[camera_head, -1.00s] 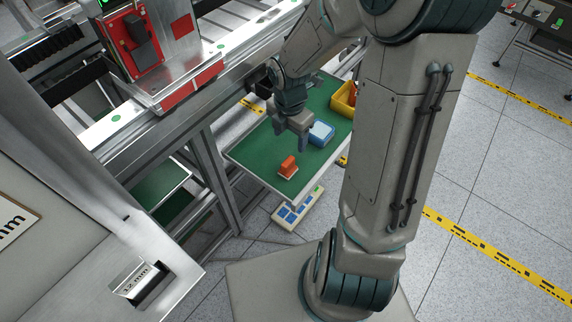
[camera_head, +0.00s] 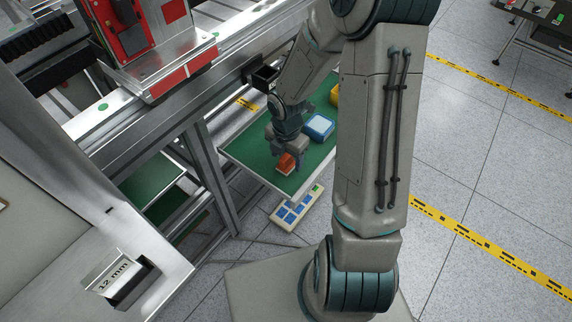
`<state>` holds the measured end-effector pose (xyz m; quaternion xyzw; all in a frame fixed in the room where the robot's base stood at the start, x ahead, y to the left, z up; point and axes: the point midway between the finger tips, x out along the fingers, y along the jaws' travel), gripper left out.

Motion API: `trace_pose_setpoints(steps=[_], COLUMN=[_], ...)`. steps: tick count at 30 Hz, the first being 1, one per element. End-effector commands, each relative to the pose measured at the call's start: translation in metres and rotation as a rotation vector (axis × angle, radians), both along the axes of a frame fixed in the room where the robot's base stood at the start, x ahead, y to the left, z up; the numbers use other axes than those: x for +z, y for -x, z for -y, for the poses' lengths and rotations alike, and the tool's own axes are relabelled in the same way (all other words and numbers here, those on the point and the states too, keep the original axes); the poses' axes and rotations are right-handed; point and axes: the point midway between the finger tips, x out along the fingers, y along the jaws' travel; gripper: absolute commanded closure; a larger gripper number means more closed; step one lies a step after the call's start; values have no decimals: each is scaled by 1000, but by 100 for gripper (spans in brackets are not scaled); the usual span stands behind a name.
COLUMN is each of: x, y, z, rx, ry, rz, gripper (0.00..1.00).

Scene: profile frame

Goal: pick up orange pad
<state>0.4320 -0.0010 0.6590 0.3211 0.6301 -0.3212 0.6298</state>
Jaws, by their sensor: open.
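The orange pad (camera_head: 286,163) is a small block on a green-topped table (camera_head: 250,155), near its front left edge. My gripper (camera_head: 288,158) points down at the pad, with its fingers beside or around it. The jaws are open. The gripper covers part of the pad, and I cannot tell whether a finger touches it.
A blue block (camera_head: 319,126) lies behind and to the right on the same table. A yellow bin (camera_head: 335,95) is partly hidden by my arm. A metal machine frame (camera_head: 215,165) stands close on the left. A panel with blue squares (camera_head: 297,208) is below the table's front edge.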

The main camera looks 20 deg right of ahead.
Motion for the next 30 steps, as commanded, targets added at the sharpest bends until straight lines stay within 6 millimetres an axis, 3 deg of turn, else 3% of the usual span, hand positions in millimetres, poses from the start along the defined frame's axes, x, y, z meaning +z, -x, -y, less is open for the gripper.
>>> trace_pose_setpoints(steps=[3,11,16,17,30], x=[-21,-23,-23,-23,-12], y=[1,0,0,0,0], z=[-1,-1,0,0,0], rx=[2,1,1,1,-1], ry=[-1,-1,-1,-1,-1], rz=[-2,2,0,0,2], gripper=[35,35,82,84,84])
